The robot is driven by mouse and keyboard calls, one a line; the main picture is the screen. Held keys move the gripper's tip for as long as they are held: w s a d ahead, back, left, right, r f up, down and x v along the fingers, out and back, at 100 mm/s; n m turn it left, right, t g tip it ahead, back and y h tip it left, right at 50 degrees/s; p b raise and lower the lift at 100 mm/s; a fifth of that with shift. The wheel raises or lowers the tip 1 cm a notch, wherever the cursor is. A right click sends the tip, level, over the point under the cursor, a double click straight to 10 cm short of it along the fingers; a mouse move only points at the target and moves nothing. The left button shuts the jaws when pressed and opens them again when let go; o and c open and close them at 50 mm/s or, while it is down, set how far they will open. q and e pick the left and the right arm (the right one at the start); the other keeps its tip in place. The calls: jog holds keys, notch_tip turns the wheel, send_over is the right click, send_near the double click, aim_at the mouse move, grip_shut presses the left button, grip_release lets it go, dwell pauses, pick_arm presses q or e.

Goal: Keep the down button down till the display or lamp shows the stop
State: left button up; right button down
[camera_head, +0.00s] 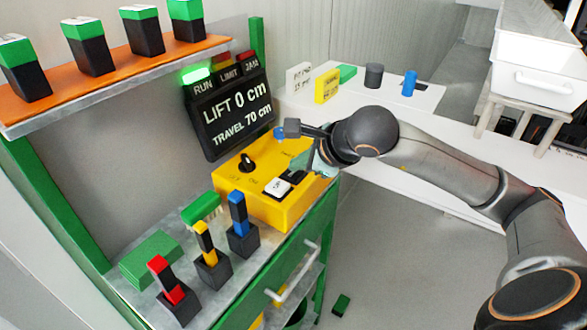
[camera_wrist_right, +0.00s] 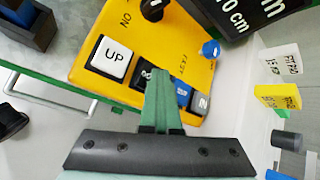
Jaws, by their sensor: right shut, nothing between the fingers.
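The yellow control box (camera_head: 250,190) sits on the bench end. Its white UP button (camera_wrist_right: 110,57) shows clearly; it is also in the head view (camera_head: 277,187). Beside it is a black button (camera_wrist_right: 145,77) with a pale mark, partly hidden by my fingers. My right gripper (camera_wrist_right: 159,75) is shut and empty, its green fingertips over or against that black button; contact and how far it is pressed cannot be told. In the head view the right gripper (camera_head: 309,170) is at the box's right end. The display (camera_head: 232,108) reads LIFT 0 cm, TRAVEL 70 cm. The green RUN lamp (camera_head: 196,75) is lit; LIMIT looks dark.
A blue button (camera_wrist_right: 183,93) and a grey one (camera_wrist_right: 201,104) lie beyond the fingers. A black switch (camera_head: 246,161) and a blue knob (camera_wrist_right: 210,48) are also on the box. Red, yellow and blue handled tools (camera_head: 240,222) stand in front. White and yellow blocks (camera_head: 327,86) stand behind.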

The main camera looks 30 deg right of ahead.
aim_at(299, 175)
dwell(0.5)
jog(key=shift+r+p, duration=0.6)
jog(key=shift+r, duration=0.3)
jog(key=shift+r, duration=0.15)
jog(key=shift+r+p, duration=1.7)
jog(key=shift+r, duration=0.75)
jog(key=shift+f, duration=0.1)
